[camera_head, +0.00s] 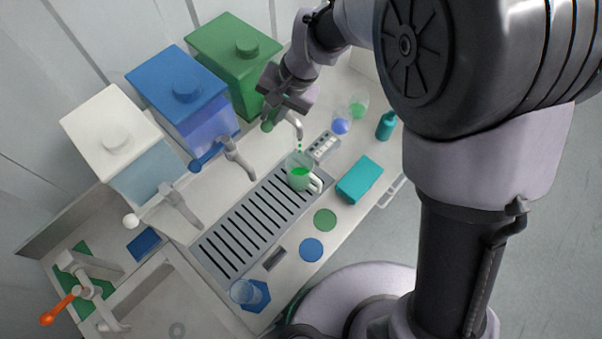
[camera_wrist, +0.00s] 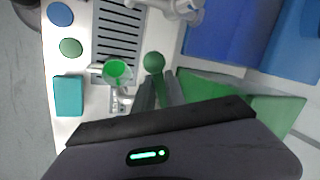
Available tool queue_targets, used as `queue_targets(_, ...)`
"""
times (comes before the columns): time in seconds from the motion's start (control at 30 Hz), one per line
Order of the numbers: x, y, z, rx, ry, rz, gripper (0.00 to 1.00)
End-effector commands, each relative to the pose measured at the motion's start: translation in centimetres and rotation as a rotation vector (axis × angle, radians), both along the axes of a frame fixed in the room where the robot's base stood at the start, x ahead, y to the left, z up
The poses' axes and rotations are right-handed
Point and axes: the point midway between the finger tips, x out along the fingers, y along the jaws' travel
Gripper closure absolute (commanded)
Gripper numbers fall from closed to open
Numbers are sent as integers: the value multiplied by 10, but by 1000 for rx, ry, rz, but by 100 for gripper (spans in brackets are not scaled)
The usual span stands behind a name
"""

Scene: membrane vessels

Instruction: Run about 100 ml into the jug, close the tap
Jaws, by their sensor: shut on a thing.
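The green vessel (camera_head: 238,62) stands at the back right of the row of three. My gripper (camera_head: 274,112) is shut on its green tap handle (camera_head: 267,126). In the wrist view the fingers (camera_wrist: 158,88) lie along the handle, and its round green knob (camera_wrist: 153,62) shows beyond them. The clear jug (camera_head: 301,172) stands upright on the slotted drip tray (camera_head: 222,262) under the metal spout (camera_head: 297,124). Green drops fall from the spout into the jug. Green liquid lies in the jug; its level against any marks is too small to read.
Blue (camera_head: 176,86) and white (camera_head: 107,134) vessels stand left, with taps in front. A teal box (camera_head: 359,179), teal bottle (camera_head: 386,126) and two small cups stand right of the jug. Another cup (camera_head: 246,294) sits at the front. An orange-handled valve (camera_head: 62,309) is far left.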

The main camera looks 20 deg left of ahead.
Motion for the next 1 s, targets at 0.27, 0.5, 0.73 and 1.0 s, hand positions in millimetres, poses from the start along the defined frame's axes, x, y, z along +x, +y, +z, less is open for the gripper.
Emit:
queue_targets(0.27,1,15,2,-1,-1,-280,100)
queue_targets(0.5,6,26,4,-1,-1,-509,100)
queue_targets(0.73,7,27,1,4,-3,-521,80)
queue_targets(1.0,7,27,0,2,-2,-520,63)
